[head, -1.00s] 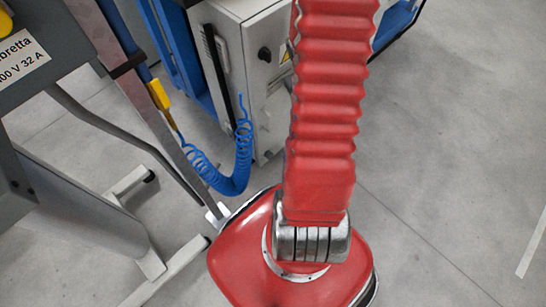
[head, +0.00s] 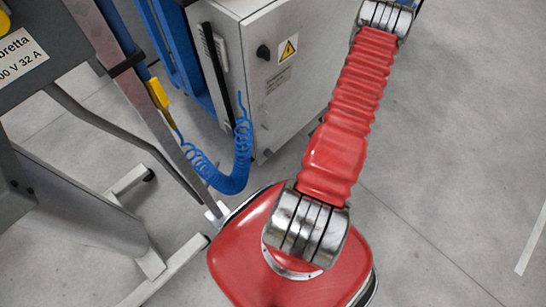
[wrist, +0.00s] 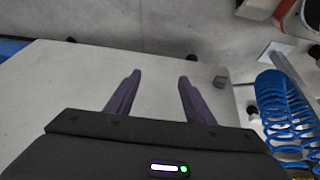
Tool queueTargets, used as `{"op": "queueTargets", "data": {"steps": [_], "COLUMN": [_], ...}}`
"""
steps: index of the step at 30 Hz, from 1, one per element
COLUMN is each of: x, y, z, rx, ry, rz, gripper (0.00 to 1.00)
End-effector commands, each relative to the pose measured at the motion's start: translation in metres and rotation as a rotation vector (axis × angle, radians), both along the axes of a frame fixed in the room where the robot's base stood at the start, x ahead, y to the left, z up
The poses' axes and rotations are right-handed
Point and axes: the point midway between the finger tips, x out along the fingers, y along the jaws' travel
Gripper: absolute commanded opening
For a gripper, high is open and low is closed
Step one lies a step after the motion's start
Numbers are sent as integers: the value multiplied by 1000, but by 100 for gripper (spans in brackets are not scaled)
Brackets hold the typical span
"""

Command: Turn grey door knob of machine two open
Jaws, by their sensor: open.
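A light grey cabinet (head: 232,33) stands at top centre in the head view, with a black round knob (head: 263,52) on its front. In the wrist view a pale panel (wrist: 70,90), apparently this cabinet, lies beyond my gripper (wrist: 158,82). My gripper is open, with two purple fingers apart and nothing between them. A small grey block-like part (wrist: 220,82) sticks out at the panel's right edge, right of the fingers; I cannot tell if it is the grey door knob. A small dark knob (wrist: 190,58) shows above it. My gripper is outside the head view.
A coiled blue hose (head: 240,165) hangs left of the cabinet; it also shows close at right in the wrist view (wrist: 285,112). A blue frame (head: 172,50) stands behind the hose. A grey stand (head: 70,205) is at left. Floor on the right is clear.

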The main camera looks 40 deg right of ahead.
Motion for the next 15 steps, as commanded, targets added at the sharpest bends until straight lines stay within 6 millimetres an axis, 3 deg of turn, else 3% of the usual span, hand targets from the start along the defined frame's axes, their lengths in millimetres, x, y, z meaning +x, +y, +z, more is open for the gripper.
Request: {"op": "queueTargets", "data": {"steps": [1, 6, 15], "x": [-4, -10, -18], "y": [5, 24, 75], "z": [-15, -51, -97], "rx": [11, 32, 74], "ry": [-28, -144, -379], "rz": [12, 61, 119], "gripper": [48, 48, 48]}}
